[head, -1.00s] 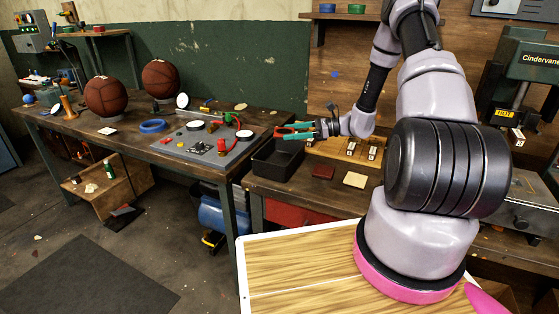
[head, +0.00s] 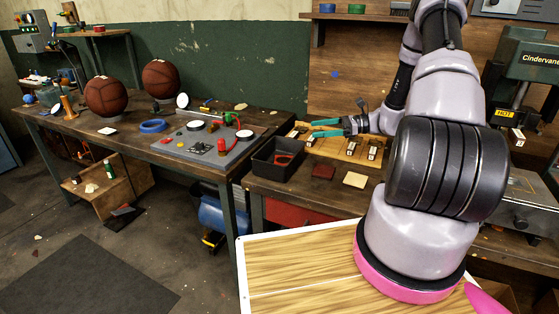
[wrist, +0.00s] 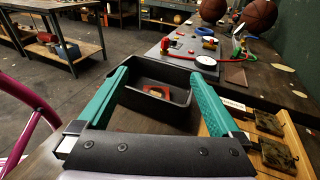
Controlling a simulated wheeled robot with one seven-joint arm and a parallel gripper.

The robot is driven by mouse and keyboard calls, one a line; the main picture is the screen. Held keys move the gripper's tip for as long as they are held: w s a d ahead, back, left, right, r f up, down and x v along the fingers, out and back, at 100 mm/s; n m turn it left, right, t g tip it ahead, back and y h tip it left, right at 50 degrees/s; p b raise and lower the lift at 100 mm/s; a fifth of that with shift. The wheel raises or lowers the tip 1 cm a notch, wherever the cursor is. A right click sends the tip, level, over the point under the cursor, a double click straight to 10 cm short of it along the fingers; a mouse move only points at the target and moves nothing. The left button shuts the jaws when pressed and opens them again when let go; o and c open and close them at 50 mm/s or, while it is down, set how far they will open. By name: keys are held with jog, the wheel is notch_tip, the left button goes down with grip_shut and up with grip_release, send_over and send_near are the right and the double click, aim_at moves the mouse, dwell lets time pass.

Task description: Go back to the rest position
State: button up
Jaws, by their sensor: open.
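My gripper (head: 315,128) has two green fingers spread apart with nothing between them. It is in the air over the back of the right-hand bench, to the right of a black open bin (head: 262,172). In the wrist view my gripper (wrist: 158,76) points across the black bin (wrist: 150,113), its fingers apart on either side. A reddish flat piece (head: 284,159) lies inside the bin; it also shows in the wrist view (wrist: 178,95).
A wooden board with dark pieces (head: 350,146), a dark red square (head: 323,171) and a pale square (head: 355,180) lie near the bin. Two leather balls (head: 105,96) stand on the left bench by a grey control panel (head: 203,147). A green machine (head: 530,62) stands right.

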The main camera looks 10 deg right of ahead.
jog(key=shift+s+d+r, duration=0.1)
jog(key=shift+s+d, duration=0.1)
jog(key=shift+d, duration=0.4)
jog(key=s+a+r+n+g+h, duration=0.2)
jog(key=s+a+r+n+h, duration=0.3)
jog(key=r, duration=0.4)
jog(key=s+a+r+n+g+h, duration=0.25)
jog(key=s+r+n, duration=0.3)
jog(key=r, duration=0.45)
jog(key=s+r+n+t+h, duration=0.6)
jog(key=s+r, duration=0.6)
jog(key=s, duration=0.4)
jog(key=shift+d+r+t, duration=0.15)
jog(key=shift+t, duration=0.6)
